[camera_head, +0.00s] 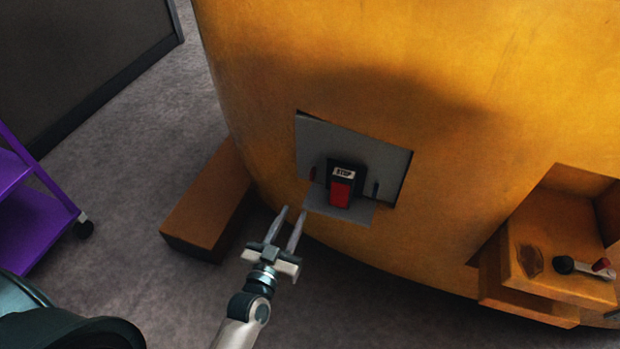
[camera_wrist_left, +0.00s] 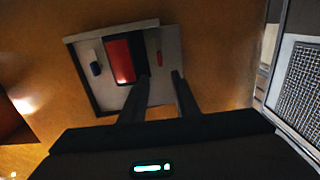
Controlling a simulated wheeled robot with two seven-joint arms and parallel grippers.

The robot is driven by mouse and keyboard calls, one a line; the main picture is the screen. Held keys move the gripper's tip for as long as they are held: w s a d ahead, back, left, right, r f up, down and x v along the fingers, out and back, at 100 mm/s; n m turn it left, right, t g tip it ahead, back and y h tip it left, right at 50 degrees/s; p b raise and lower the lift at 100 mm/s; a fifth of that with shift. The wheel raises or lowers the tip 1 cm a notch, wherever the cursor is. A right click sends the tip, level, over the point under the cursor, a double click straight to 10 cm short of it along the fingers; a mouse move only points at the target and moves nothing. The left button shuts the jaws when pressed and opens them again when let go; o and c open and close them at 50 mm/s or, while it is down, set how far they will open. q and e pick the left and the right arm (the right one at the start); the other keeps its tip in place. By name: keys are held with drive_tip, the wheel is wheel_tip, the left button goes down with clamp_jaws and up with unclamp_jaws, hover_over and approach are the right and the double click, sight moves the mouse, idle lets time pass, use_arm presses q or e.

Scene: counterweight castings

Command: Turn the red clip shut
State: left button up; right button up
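In the head view that red block (camera_head: 340,193) sits under a "STOP" label in a black housing. My left gripper (camera_head: 294,212) is open and empty, below and left of the plate, apart from the clip. My right gripper is not in view.
A dark clip (camera_head: 376,188) is at the plate's right side. An orange-brown block (camera_head: 207,203) stands on the floor at left. A purple cart (camera_head: 35,195) stands far left.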

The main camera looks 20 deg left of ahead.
sight(311, 177)
use_arm(q)
drive_tip(key=w, duration=1.3)
drive_tip(key=shift+w+d, duration=0.25)
drive_tip(key=shift+w, duration=0.1)
drive_tip(key=shift+c, duration=0.3)
clamp_jaws()
